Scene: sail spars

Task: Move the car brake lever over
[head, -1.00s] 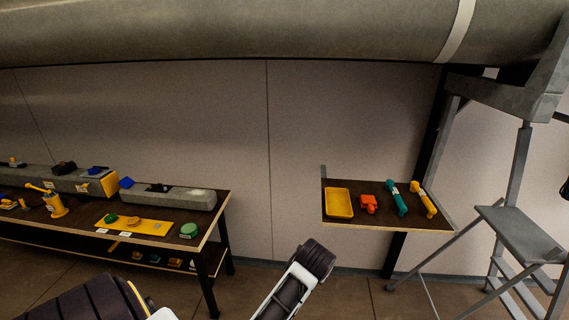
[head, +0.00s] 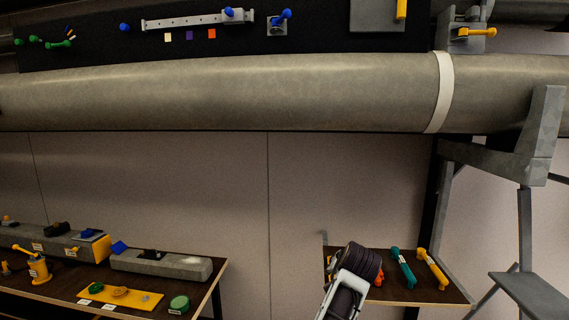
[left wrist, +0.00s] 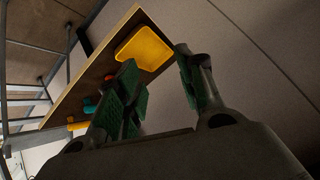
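In the head view a grey plate with a blue-knobbed lever (head: 281,20) sits on the dark panel above the big grey tube. A pale slotted rail with a blue-knobbed block (head: 231,14) is to its left. A yellow-handled lever (head: 475,32) is on a grey plate at the upper right. I cannot tell which of these is the car brake lever. My left gripper (left wrist: 158,60) shows in the left wrist view with its fingers apart and nothing between them. A yellow tray on the shelf lies beyond the fingertips. My right gripper is not in view.
A small shelf (head: 440,293) holds a teal tool (head: 403,268) and a yellow tool (head: 432,268); my arm link hides part of it. The yellow tray (left wrist: 146,48) shows in the left wrist view. A workbench (head: 205,292) stands left. The grey tube (head: 250,95) spans the view.

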